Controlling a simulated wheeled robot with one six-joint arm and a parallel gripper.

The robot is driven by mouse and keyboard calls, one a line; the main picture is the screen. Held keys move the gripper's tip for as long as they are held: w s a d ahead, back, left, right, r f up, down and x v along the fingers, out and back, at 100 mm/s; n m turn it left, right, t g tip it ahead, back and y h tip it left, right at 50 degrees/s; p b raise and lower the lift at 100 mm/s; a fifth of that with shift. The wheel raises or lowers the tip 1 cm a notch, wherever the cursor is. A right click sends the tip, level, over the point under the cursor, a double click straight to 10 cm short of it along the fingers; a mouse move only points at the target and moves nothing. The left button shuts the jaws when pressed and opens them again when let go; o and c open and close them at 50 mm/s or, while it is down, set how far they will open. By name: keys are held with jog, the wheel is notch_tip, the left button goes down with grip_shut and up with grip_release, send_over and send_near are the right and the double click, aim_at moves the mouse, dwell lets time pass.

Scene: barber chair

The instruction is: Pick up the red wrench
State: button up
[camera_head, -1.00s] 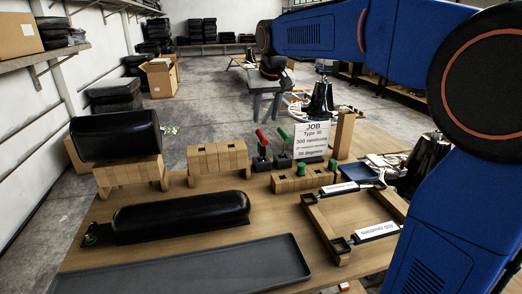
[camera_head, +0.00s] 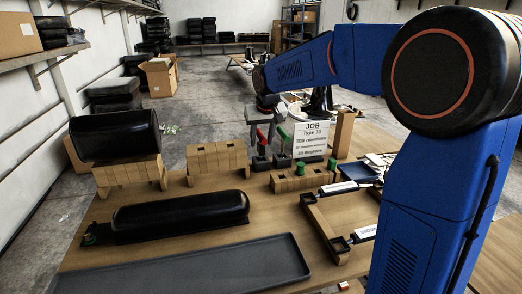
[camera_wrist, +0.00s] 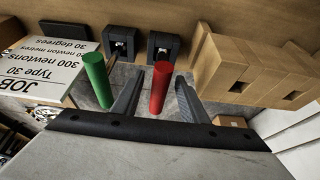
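The red wrench (camera_head: 261,136) stands upright in a small black holder (camera_head: 261,163) on the wooden table. Its red handle (camera_wrist: 161,88) shows in the wrist view between the two grey fingers of my gripper (camera_wrist: 159,76). The fingers are apart, with a visible gap on each side of the handle. In the head view my gripper (camera_head: 267,118) is above and around the handle's upper part, partly hidden by my arm. A green-handled tool (camera_head: 283,132) stands just right of the red one; its handle (camera_wrist: 97,80) is outside the fingers in the wrist view.
The job sign (camera_head: 311,138) stands close on the right. A wooden block stand (camera_head: 217,158) is on the left, and a wooden block (camera_head: 300,180) with green-topped pieces is in front. A black cylinder (camera_head: 114,135) and a long grey tray (camera_head: 190,270) are further left and front.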

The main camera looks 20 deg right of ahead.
jog(key=shift+x, duration=1.5)
jog(key=shift+s, duration=0.1)
grip_shut()
notch_tip(320, 180, up, 18)
